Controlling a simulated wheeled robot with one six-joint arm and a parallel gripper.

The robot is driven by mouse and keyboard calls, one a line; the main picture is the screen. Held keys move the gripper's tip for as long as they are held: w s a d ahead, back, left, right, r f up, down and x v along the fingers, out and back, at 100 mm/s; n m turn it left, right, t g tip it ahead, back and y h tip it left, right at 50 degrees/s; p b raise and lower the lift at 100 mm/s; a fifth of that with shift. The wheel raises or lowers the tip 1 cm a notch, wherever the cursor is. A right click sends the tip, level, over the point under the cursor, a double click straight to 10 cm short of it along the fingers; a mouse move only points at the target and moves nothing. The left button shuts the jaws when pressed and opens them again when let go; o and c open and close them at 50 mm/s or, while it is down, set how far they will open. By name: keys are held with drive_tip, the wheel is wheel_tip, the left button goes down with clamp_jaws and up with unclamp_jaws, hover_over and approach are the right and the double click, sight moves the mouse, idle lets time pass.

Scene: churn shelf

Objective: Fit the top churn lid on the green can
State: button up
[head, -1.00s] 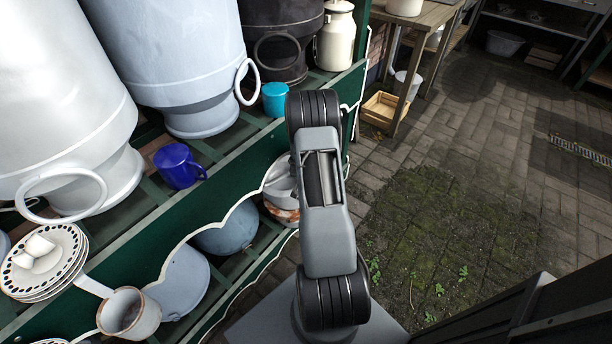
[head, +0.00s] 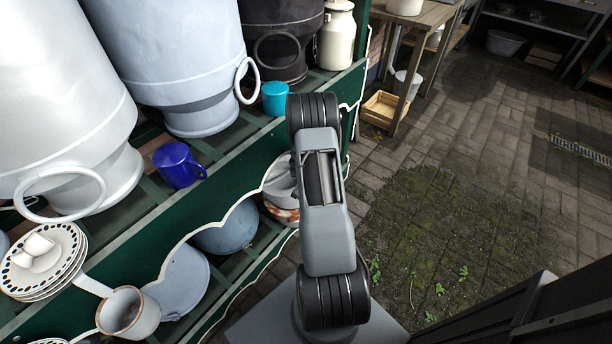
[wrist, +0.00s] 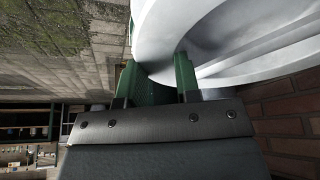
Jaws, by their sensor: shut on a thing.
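My gripper (wrist: 160,68) shows in the wrist view with its two green fingers against a large, round, pale grey-white metal piece (wrist: 215,35). The fingers are shut on its curved rim. I take this piece to be the churn lid; only part of it shows, and it runs out of the picture at the top right. In the head view my own arm hides the gripper. I cannot make out a green can in either view.
Large white (head: 60,90) and pale blue (head: 175,60) churns stand on the green shelf (head: 235,165) with a blue mug (head: 178,165), a turquoise cup (head: 275,98) and stacked plates (head: 45,285). A wooden crate (head: 385,108) stands beyond.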

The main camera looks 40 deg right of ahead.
clamp_jaws()
